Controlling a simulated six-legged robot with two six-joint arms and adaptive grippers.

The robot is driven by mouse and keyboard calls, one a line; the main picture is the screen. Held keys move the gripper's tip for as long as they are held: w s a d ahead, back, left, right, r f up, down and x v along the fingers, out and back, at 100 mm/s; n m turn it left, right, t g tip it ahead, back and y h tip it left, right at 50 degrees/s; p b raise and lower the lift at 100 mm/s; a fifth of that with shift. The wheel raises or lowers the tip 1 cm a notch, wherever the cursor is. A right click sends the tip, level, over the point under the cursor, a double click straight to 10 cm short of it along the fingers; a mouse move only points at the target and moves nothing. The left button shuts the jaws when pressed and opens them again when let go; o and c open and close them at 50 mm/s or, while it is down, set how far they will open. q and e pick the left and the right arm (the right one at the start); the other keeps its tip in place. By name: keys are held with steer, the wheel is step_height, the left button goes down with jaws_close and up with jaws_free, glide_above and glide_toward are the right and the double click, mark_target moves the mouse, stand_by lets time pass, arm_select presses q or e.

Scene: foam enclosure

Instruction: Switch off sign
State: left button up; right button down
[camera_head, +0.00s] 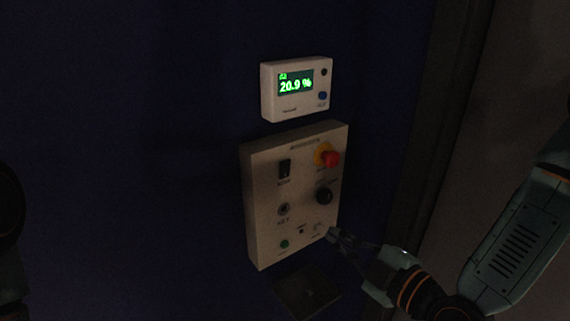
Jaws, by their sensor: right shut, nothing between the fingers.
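A beige control panel (262,215) is mounted on the dark blue wall in the middle of the head view. It carries a black rocker switch (285,168) at upper left, a red emergency button (331,159) on a yellow base, a black knob (324,196), a key switch (283,209) and a green button (284,244). The small labels are too dim to read surely. My right gripper (334,236) is shut and empty, its tips close to the panel's lower right edge; I cannot tell whether they touch. My left gripper is not in view.
A white display unit (296,106) showing 20.9 % in green hangs above the panel. A dark flat plate (307,290) is below it. A dark vertical frame (436,130) stands to the right, beside a grey wall. The wall left of the panel is clear.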

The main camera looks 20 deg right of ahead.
step_height(320, 180, up, 5)
steer(key=n+t, duration=0.1)
steer(key=n, duration=0.2)
steer(key=n+t+y, duration=0.1)
steer(key=n, duration=0.3)
steer(key=shift+a+t, duration=0.1)
steer(key=shift+t, duration=0.2)
steer(key=shift+f, duration=0.1)
